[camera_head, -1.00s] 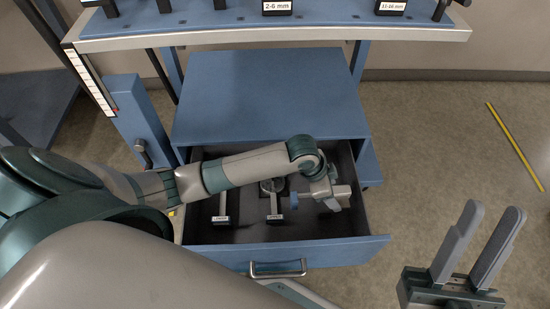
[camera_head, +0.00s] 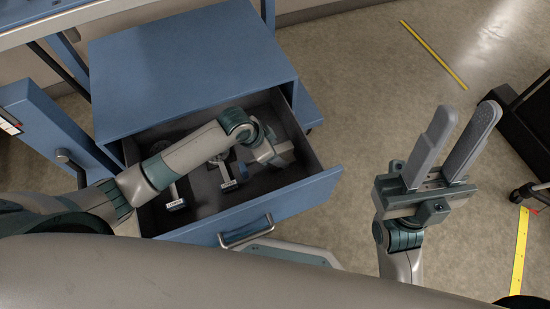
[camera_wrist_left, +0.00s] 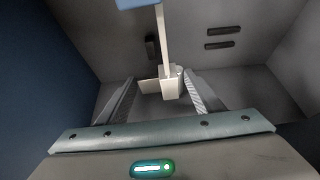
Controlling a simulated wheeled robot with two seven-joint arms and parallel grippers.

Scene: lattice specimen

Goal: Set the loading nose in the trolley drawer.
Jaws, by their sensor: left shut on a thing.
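My left gripper (camera_head: 278,153) is inside the open trolley drawer (camera_head: 295,198), at its right part. In the left wrist view its fingers (camera_wrist_left: 165,95) are shut on a pale, bar-shaped piece with a small block at its lower end, which I take as the loading nose (camera_wrist_left: 170,86). A blue part (camera_wrist_left: 135,4) shows at the top of that view. In the head view the held piece is mostly hidden by the gripper. My right gripper (camera_head: 462,145) is open and empty, right of the drawer.
Two labelled, T-shaped metal pieces lie in the drawer, one at the left (camera_head: 174,196) and one in the middle (camera_head: 226,178). The blue trolley top (camera_head: 190,65) stands over the drawer's back. A black cart (camera_head: 530,130) stands at the far right. Floor between is clear.

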